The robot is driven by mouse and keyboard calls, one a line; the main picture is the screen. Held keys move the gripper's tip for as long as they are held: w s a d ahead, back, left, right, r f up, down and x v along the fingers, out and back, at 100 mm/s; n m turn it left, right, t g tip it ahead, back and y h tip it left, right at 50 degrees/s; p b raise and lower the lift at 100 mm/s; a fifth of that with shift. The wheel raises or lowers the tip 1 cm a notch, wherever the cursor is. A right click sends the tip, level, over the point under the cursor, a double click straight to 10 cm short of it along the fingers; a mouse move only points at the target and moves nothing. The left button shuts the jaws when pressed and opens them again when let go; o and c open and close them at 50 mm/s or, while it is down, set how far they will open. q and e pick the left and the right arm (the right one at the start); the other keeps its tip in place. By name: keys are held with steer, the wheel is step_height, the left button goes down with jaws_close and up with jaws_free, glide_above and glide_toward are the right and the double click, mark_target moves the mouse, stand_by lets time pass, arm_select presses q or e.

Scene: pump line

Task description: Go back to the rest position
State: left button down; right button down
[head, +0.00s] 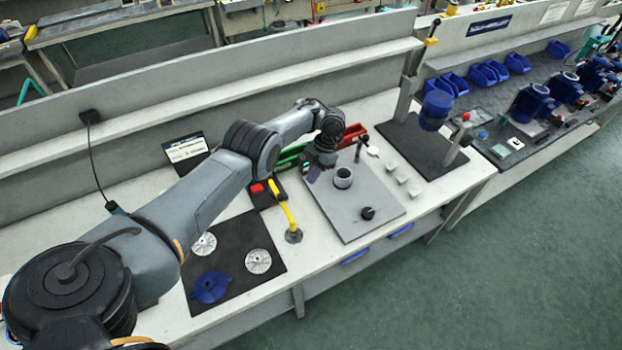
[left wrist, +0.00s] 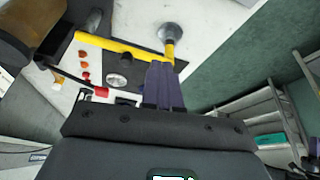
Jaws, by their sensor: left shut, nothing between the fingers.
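My left arm reaches in from the left in the head view. Its gripper (head: 313,173) is over the left part of the grey plate, beside a dark ring-shaped part (head: 343,178). The two purple fingers also show in the left wrist view (left wrist: 163,86), closed together with nothing between them. Their height above the plate is hard to tell. My right gripper is in neither view.
A yellow-armed fixture (head: 287,213) stands near the left gripper. A black mat (head: 232,287) holds two pale discs and a blue impeller (head: 210,287). A blue motor (head: 436,108) stands at the right. Red and green trays (head: 352,135) lie behind the gripper.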

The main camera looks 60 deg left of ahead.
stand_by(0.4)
arm_select(q)
step_height(320, 180, down, 8)
steer(key=n+y, duration=0.3)
steer(key=n, duration=0.4)
steer(key=s+d+f+n+t, duration=0.1)
steer(key=s+d+n, duration=0.1)
steer(key=d+n, duration=0.2)
steer(key=s+d+f+n+t, duration=0.2)
steer(key=d+n, duration=0.2)
steer(key=d, duration=0.2)
steer(key=s+d+f+n+t, duration=0.1)
steer(key=s+d+f+n, duration=0.1)
steer(key=s+d+n, duration=0.1)
steer(key=shift+d+f+n+t+y, duration=0.2)
steer(key=shift+d+n, duration=0.1)
steer(key=shift+d, duration=0.15)
steer(key=shift+d+f+n+t+y, duration=0.1)
steer(key=shift+d+n+y, duration=0.15)
steer(key=shift+d, duration=0.2)
steer(key=s+d+r+n+t+h, duration=0.3)
steer(key=s+d+r+n+h, duration=0.1)
steer(key=s+d+r+n, duration=1.15)
step_height(320, 180, up, 15)
steer(key=a+m+p, duration=0.1)
steer(key=p, duration=1.6)
steer(key=shift+s+a+m, duration=0.25)
steer(key=shift+s+m, duration=0.05)
steer(key=shift+s, duration=0.1)
